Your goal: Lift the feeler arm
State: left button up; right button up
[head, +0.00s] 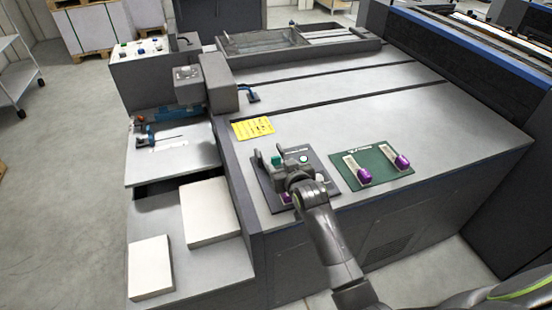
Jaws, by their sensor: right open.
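A small blue and dark lever (146,136) sits at the left above a light sheet on the feeder shelf. Another small blue-tipped lever (253,97) is on the machine top near the grey post. I cannot tell for sure which is the feeler arm. My right gripper (267,158) is open, over the dark control plate (267,190). It is well apart from both levers, and the arm hides part of the plate. A teal part (292,160) shows beside the gripper. My left gripper is not in view.
A green plate (371,178) with two purple-knobbed levers lies right of my right gripper. A yellow label (253,128) lies behind it. White paper stacks (209,212) stand lower left. A grey post (219,82) rises between the shelf and the flat machine top.

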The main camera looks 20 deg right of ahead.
aim_at(276, 160)
jog(key=shift+x, duration=3.35)
jog(key=shift+c, duration=0.4)
grip_shut()
